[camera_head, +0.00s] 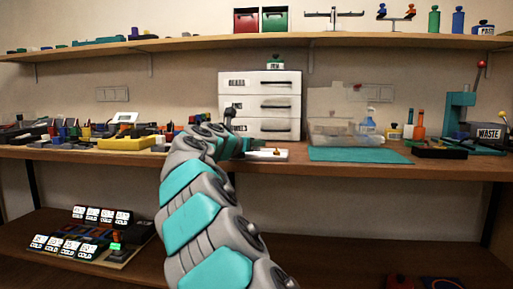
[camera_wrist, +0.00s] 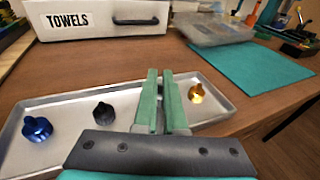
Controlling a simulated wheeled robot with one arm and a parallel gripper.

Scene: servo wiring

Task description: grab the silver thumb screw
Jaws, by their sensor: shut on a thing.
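My gripper (camera_wrist: 160,100) is over the pale metal tray (camera_wrist: 75,92) in the wrist view, its two green fingers close together with a narrow gap. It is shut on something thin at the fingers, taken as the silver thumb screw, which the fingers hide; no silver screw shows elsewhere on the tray. A blue thumb screw (camera_wrist: 37,128) and a black thumb screw (camera_wrist: 103,112) stand on the tray left of the fingers. A gold thumb screw (camera_wrist: 196,93) stands to their right. In the head view my arm hides the gripper and most of the tray (camera_head: 256,157).
A white drawer unit (camera_head: 260,82) stands behind the tray; its TOWELS drawer (camera_wrist: 98,18) is close ahead. A teal mat (camera_wrist: 250,72) lies to the right, with a clear bin (camera_wrist: 213,30) behind it. Bare wood shows between tray and mat. A shelf (camera_head: 330,40) runs above.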

